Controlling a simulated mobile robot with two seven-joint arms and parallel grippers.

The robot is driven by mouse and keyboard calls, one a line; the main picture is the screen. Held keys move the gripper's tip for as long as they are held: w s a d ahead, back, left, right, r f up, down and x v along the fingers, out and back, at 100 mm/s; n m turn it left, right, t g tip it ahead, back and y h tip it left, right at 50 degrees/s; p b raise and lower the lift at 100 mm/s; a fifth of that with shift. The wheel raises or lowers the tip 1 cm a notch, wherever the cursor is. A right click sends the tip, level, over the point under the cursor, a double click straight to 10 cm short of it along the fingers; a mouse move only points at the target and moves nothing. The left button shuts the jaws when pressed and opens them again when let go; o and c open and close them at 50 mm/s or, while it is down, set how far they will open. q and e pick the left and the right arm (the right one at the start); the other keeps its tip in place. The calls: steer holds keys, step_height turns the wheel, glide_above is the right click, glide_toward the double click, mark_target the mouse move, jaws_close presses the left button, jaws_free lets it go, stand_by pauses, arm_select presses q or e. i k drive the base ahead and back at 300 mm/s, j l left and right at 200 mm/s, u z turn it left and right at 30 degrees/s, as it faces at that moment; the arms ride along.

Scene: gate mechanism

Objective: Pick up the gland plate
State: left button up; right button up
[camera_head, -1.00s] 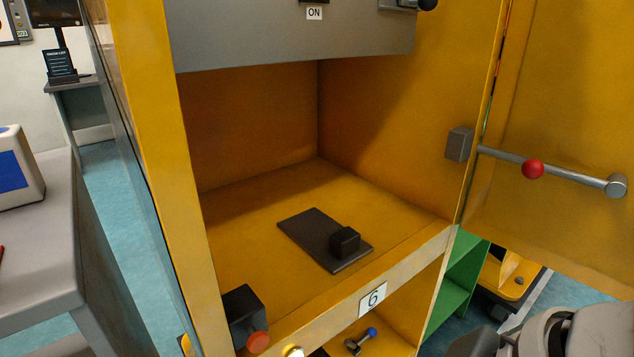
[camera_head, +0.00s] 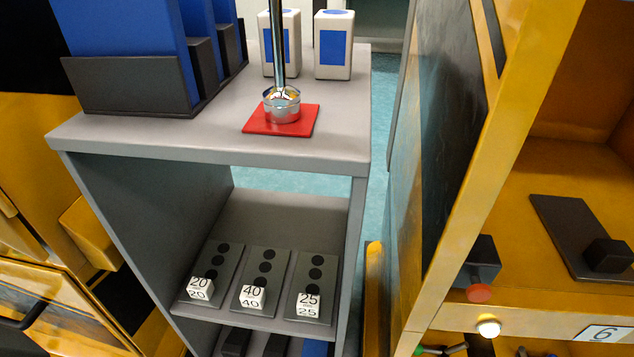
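Three dark grey plates with round black holes lie in a row on the middle shelf of a grey cabinet. Their white tags read 20 on the left plate (camera_head: 214,269), 40 on the middle plate (camera_head: 263,273) and 25 on the right plate (camera_head: 316,277). They look like gland plates; I cannot tell which one is meant. Another dark plate (camera_head: 565,228) with a black block handle (camera_head: 607,256) lies on the yellow cabinet's floor at right, partly cut off by the frame. Neither of my grippers is in view.
On the grey cabinet's top (camera_head: 190,140) stand a blue-filled dark rack (camera_head: 125,85), a red pad (camera_head: 284,122) with a chrome post, and two white-and-blue boxes (camera_head: 333,45). The yellow cabinet's upright (camera_head: 500,160) stands at right, beyond a narrow gap. A black box with an orange button (camera_head: 479,293) sits there.

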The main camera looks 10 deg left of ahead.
mark_target(258, 292)
steer(key=k+l+z, duration=0.1)
steer(key=k, duration=0.25)
steer(key=k+l+z, duration=0.15)
steer(key=k, duration=0.25)
steer(key=k+l+z, duration=0.1)
steer(key=k+l, duration=0.15)
steer(key=k, duration=0.1)
